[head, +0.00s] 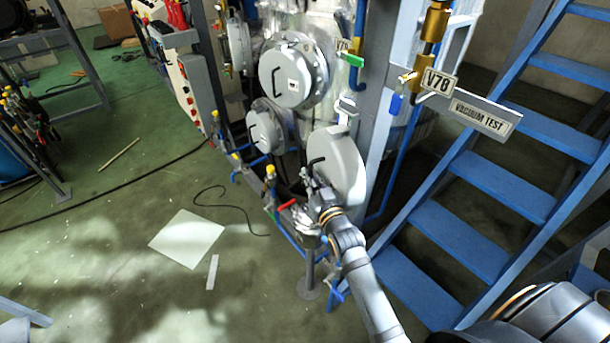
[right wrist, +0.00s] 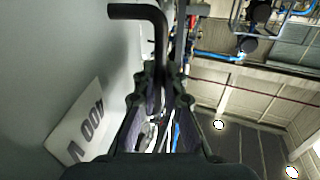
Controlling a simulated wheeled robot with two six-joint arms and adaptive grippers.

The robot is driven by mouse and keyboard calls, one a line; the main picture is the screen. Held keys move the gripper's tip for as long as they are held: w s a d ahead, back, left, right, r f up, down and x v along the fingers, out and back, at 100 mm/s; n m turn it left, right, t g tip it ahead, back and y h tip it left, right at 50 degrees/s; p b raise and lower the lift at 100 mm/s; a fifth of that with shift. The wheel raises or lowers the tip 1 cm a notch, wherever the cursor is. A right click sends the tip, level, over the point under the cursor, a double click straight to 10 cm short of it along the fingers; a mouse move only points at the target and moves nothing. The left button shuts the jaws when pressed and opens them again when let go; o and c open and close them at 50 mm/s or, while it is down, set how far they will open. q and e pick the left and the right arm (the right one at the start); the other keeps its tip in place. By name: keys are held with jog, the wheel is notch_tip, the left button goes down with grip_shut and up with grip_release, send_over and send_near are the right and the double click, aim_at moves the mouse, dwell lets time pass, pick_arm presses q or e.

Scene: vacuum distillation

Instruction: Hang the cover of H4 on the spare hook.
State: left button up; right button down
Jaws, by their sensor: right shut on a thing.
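A round grey cover (head: 345,160) is low on the vessel's right side in the head view, facing partly left. My right gripper (head: 313,180) is at its left side, shut on the black bent handle of the cover. In the right wrist view the handle (right wrist: 150,14) runs down between the fingers (right wrist: 160,95), and the cover's grey face (right wrist: 60,50) fills the left. A white label (right wrist: 80,120) on it is turned and only partly readable. I cannot tell whether the cover is clear of its opening. I cannot make out a spare hook. My left gripper is not in view.
Two more round covers with black handles, an upper one (head: 286,78) and a lower one (head: 265,133), sit on the vessel. Blue stairs (head: 500,190) stand close on the right. A V78 tag (head: 440,83) hangs above. Open floor (head: 110,240) lies left.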

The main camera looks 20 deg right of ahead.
jog(key=w+a+r+n+y+b, duration=0.3)
jog(key=w+y, duration=0.1)
jog(key=shift+y, duration=0.5)
jog(key=d, duration=0.1)
jog(key=w+d+b, duration=0.1)
jog(key=d, duration=0.1)
jog(key=d+b, duration=0.1)
jog(key=d, duration=0.1)
jog(key=shift+w+d+f, duration=0.1)
jog(key=shift+w+f, duration=0.1)
jog(key=shift+f, duration=0.05)
jog(key=shift+w+d+f+b, duration=0.1)
jog(key=shift+w+d+b, duration=0.15)
jog(key=shift+d, duration=0.35)
jog(key=shift+w+d+r+b, duration=0.15)
jog(key=shift+d+b, duration=0.15)
jog(key=shift+d, duration=0.35)
jog(key=shift+w+d+f+b, duration=0.15)
jog(key=shift+w+d+b, duration=0.1)
jog(key=shift+d, duration=0.35)
pick_arm(q)
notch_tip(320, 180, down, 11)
jog(key=b, duration=0.2)
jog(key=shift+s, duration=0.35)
pick_arm(e)
jog(key=shift+f, duration=1.25)
